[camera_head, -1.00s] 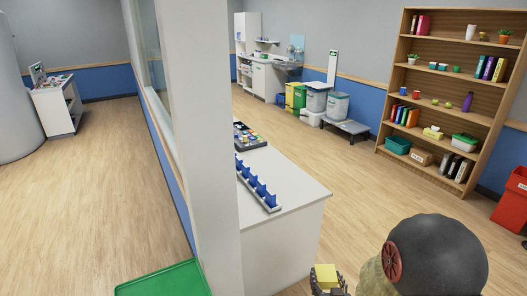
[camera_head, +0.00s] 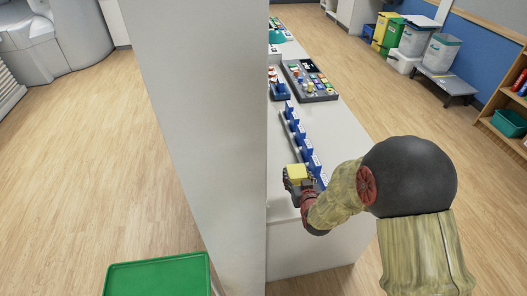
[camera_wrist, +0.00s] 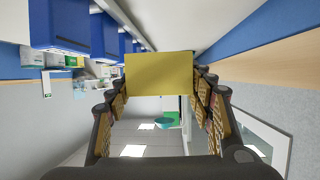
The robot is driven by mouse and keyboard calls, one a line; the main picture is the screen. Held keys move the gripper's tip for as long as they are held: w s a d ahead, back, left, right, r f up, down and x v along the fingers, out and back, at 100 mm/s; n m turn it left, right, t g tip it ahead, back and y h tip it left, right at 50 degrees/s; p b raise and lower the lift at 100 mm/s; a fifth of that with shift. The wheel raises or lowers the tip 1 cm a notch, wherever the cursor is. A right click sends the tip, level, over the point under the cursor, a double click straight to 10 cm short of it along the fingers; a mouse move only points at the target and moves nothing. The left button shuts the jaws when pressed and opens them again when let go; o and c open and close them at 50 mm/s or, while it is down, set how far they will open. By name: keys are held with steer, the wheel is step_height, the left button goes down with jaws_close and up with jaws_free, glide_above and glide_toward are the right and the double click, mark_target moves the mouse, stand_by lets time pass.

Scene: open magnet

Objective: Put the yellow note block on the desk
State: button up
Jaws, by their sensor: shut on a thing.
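The yellow note block (camera_head: 297,172) is held in my gripper (camera_head: 299,181), over the near end of the white desk (camera_head: 351,141) in the head view. In the wrist view the yellow note block (camera_wrist: 159,78) sits between the two fingers of my gripper (camera_wrist: 160,95), which touch its sides. I cannot tell from the head view how high it is above the desk top. My arm hides part of the desk's right near side.
A row of blue holders (camera_head: 301,138) runs along the desk just beyond my gripper. A dark tray of small items (camera_head: 311,80) lies farther back. A white pillar (camera_head: 205,130) stands left of the desk. Bare desk top shows right of the blue row.

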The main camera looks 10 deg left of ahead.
steer(key=y+b, duration=0.1)
glide_above(279, 193)
steer(key=shift+n, duration=0.4)
step_height(279, 193, down, 10)
steer(key=b, duration=0.3)
steer(key=shift+w+a+f, duration=0.1)
steer(key=shift+f, duration=0.15)
steer(key=shift+f+b, duration=0.1)
steer(key=shift+b, duration=0.2)
steer(key=o, duration=1.2)
steer(key=shift+c, duration=0.2)
steer(key=shift+o, duration=0.6)
